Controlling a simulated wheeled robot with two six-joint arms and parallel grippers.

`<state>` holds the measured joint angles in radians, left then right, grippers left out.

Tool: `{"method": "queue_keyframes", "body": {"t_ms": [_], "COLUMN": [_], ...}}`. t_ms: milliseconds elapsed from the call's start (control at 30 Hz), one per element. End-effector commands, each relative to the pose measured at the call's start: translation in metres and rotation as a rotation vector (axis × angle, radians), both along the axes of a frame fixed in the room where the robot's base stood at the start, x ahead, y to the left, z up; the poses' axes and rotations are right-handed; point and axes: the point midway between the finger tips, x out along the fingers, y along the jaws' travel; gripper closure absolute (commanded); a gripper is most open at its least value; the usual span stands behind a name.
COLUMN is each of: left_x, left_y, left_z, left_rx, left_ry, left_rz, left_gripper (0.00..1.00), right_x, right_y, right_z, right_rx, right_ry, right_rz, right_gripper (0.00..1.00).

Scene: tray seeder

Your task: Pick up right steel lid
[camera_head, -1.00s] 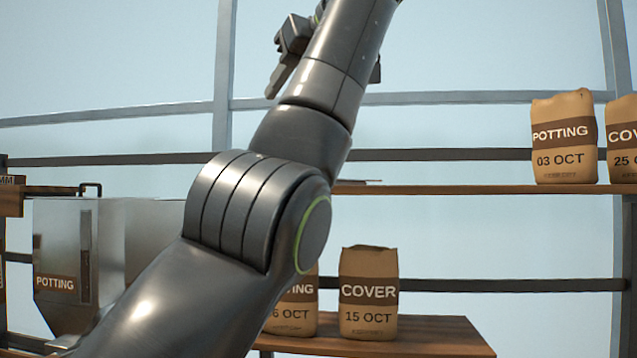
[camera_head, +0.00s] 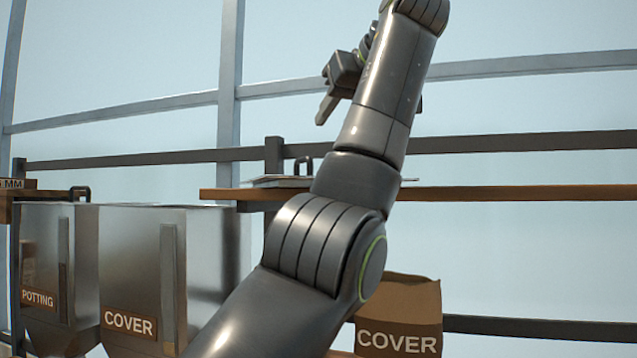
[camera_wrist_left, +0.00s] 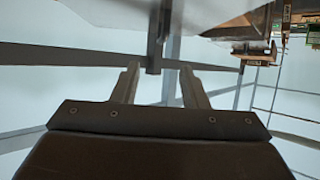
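My left gripper (camera_head: 327,108) is above the shelf, apart from the lid, with one finger showing and the rest behind my arm. In the left wrist view its two fingers (camera_wrist_left: 158,78) stand apart with nothing between them. A pale sheet-like surface (camera_wrist_left: 105,12) crosses the top of that view; I cannot tell what it is. My right gripper is not in view.
Two steel hoppers, one labelled potting (camera_head: 38,240) and one labelled cover (camera_head: 135,255), stand at left. The wooden shelf (camera_head: 500,192) runs right, its visible part clear. A paper cover bag (camera_head: 415,300) stands below it. Horizontal rails (camera_head: 520,142) cross behind.

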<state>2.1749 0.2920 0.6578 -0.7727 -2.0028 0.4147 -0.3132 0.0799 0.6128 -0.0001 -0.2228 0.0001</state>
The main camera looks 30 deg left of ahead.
Motion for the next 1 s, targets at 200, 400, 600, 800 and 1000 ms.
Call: {"method": "queue_keyframes", "body": {"t_ms": [200,400,600,800,1000], "left_x": [0.018,0.031,0.036,0.04,0.048], "left_y": [0.03,0.051,0.06,0.072,0.094], "left_z": [-0.014,-0.024,-0.032,-0.036,-0.044], "left_rx": [0.0,0.0,0.001,0.0,0.002], "left_ry": [0.001,0.002,0.001,0.002,0.003], "left_rz": [0.002,0.0,0.0,0.001,0.001], "left_gripper": [0.6,0.6,0.6,0.6,0.6], "right_x": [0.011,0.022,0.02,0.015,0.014], "right_y": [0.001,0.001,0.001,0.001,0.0], "right_z": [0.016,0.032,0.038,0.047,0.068], "right_rx": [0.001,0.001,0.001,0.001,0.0], "right_ry": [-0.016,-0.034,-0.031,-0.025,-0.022], "right_rz": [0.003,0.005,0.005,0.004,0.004], "right_gripper": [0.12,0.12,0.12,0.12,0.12]}}
